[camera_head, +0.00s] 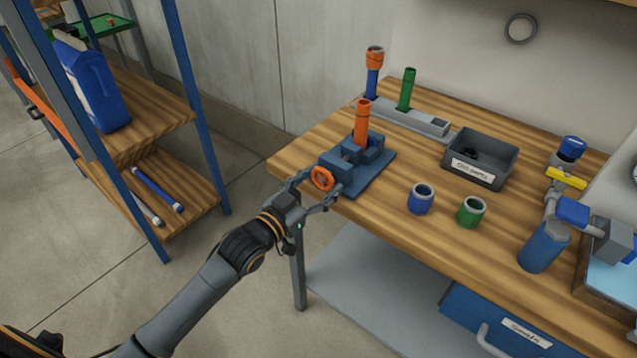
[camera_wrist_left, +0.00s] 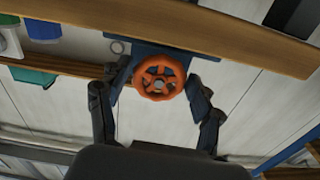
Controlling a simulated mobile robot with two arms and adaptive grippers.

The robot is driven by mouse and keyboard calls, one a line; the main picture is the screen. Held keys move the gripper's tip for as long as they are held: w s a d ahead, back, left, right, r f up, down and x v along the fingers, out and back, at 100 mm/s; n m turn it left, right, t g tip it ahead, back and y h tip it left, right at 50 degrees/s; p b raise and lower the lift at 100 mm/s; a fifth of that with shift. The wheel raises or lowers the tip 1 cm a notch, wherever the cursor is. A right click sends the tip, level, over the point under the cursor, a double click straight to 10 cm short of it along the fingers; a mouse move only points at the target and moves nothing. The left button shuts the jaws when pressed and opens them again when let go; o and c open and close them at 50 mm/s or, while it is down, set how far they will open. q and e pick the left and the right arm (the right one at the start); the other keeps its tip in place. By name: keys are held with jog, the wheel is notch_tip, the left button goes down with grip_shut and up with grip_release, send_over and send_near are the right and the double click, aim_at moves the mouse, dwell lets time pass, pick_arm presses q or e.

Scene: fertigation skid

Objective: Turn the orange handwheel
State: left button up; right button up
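The orange handwheel (camera_head: 322,178) is on the front of a blue vise (camera_head: 350,165) at the table's left front edge. The vise holds an orange tube (camera_head: 362,122) upright. In the wrist view the handwheel (camera_wrist_left: 160,77) faces the camera, with spokes and a grey hub. My left gripper (camera_head: 312,192) is open just in front of the handwheel. In the wrist view the fingers of my left gripper (camera_wrist_left: 153,95) stand apart on either side of the wheel, with gaps; neither finger clearly touches it. My right gripper is not in view.
A blue shelf unit (camera_head: 205,110) stands at left. Floor between shelf and table is clear.

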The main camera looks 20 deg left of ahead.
pick_arm(q)
jog(key=c, duration=0.6)
jog(key=n+p, duration=0.3)
jog(key=shift+r, duration=0.15)
jog(key=shift+d+n+p, duration=0.1)
jog(key=shift+n+p, duration=0.5)
jog(key=shift+n, duration=0.6)
jog(key=shift+n+p, duration=0.45)
jog(key=shift+n, duration=0.65)
